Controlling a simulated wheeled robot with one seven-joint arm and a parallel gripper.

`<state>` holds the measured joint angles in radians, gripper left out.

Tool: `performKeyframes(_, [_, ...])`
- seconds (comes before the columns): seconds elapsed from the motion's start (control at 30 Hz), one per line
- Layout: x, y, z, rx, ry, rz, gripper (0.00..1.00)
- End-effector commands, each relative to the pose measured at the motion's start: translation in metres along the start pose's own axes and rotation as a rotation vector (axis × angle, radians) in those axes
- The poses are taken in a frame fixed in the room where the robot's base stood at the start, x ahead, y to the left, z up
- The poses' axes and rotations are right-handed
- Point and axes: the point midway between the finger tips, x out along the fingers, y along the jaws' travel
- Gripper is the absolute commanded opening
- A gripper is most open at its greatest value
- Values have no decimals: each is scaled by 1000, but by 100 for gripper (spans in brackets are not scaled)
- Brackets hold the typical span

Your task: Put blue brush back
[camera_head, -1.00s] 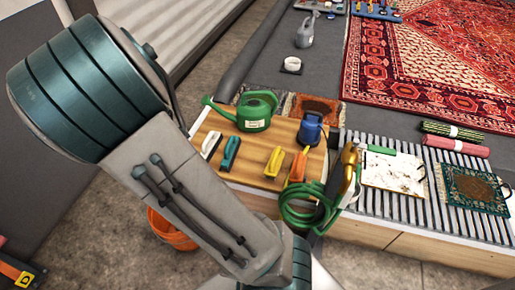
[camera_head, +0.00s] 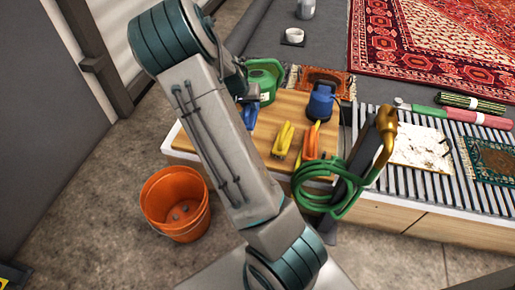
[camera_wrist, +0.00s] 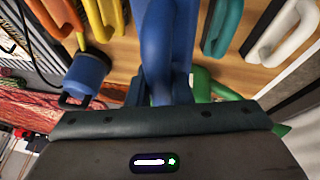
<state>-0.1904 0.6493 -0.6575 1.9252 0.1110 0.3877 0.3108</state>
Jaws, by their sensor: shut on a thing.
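In the wrist view my gripper (camera_wrist: 168,88) is shut on the blue brush (camera_wrist: 168,40), which extends away from the fingers over the wooden bench top (camera_wrist: 130,63). The brush lies between the yellow brush (camera_wrist: 103,20) on the left and the teal brush (camera_wrist: 222,25) on the right. In the head view a part of the blue brush (camera_head: 249,115) shows just right of my arm; my arm hides most of it and my gripper. I cannot tell whether the brush touches the bench top.
An orange brush (camera_head: 310,140), a blue canister (camera_head: 321,102), a green watering can (camera_head: 264,80) and a coiled green hose (camera_head: 327,190) crowd the bench. A white brush (camera_wrist: 285,32) shows beside the teal one. An orange bucket (camera_head: 175,203) stands on the floor.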

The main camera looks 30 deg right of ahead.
Motion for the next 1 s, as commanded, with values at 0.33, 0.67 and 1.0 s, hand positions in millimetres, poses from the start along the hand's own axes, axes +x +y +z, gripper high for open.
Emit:
performKeyframes(0.33, [50,19,1,85,-21,32,0])
performKeyframes(0.67, [89,10,17,84,-19,31,0])
performKeyframes(1.0, [127,2,33,83,-19,31,0])
